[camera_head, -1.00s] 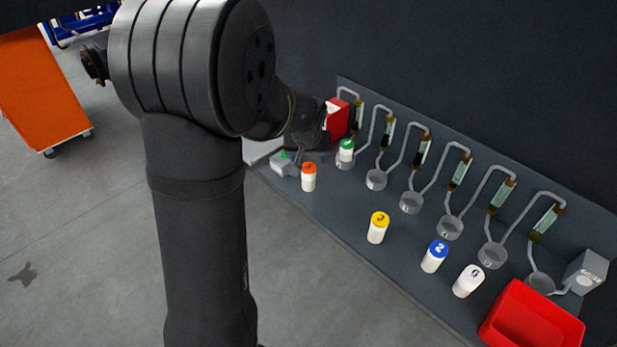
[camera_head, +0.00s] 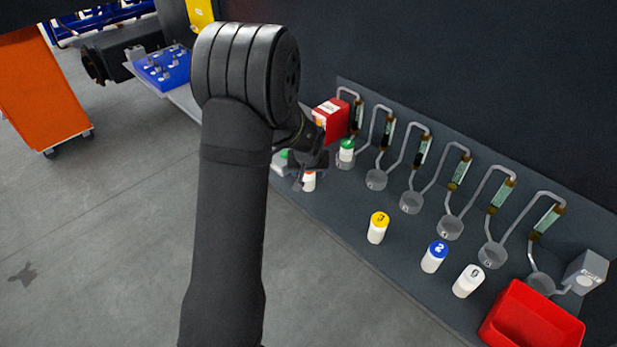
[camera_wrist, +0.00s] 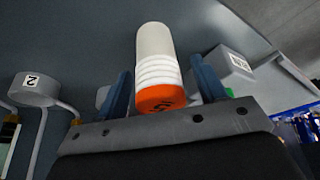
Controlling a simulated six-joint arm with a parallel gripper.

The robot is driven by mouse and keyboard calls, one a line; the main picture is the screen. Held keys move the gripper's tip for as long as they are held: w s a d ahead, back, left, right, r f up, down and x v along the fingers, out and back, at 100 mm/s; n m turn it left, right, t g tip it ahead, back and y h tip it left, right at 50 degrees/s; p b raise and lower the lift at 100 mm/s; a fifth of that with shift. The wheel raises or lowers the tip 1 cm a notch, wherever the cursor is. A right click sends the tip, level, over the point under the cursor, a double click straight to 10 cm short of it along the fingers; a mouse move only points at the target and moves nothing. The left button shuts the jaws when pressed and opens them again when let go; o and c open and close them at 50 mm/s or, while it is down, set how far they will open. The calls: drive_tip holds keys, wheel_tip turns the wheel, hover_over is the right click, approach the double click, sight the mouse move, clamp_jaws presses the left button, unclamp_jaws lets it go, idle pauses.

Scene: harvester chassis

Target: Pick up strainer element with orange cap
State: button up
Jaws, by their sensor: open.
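The strainer element with the orange cap (camera_head: 309,183) is a white cylinder standing on the dark shelf, its cap largely hidden by my gripper in the head view. In the wrist view the strainer element (camera_wrist: 155,50) shows its white ribbed body and orange cap, the cap nearest the camera. My gripper (camera_head: 310,171) is directly over it. In the wrist view the two blue fingers of my gripper (camera_wrist: 162,80) are apart, one on each side of the cap. I cannot tell whether either finger touches it.
A green-capped element (camera_head: 346,150) stands close to the right, with a red box (camera_head: 331,119) behind. Yellow (camera_head: 377,228), blue (camera_head: 434,257) and white-capped (camera_head: 468,281) elements stand farther right, before a red bin (camera_head: 530,318). A grey box (camera_wrist: 232,62) is beside the right finger.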

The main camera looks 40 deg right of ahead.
drive_tip(key=c, duration=1.1)
drive_tip(key=shift+r, duration=0.55)
wheel_tip(320, 180, up, 3)
drive_tip(key=shift+d+f, duration=0.1)
drive_tip(key=shift+f, duration=0.05)
drive_tip(key=s+d+r, duration=0.1)
drive_tip(key=s+r, duration=0.6)
drive_tip(key=s, duration=0.4)
drive_tip(key=s+d, duration=0.2)
drive_tip(key=d, duration=1.3)
drive_tip(key=shift+s, duration=0.35)
drive_tip(key=shift+r, duration=0.1)
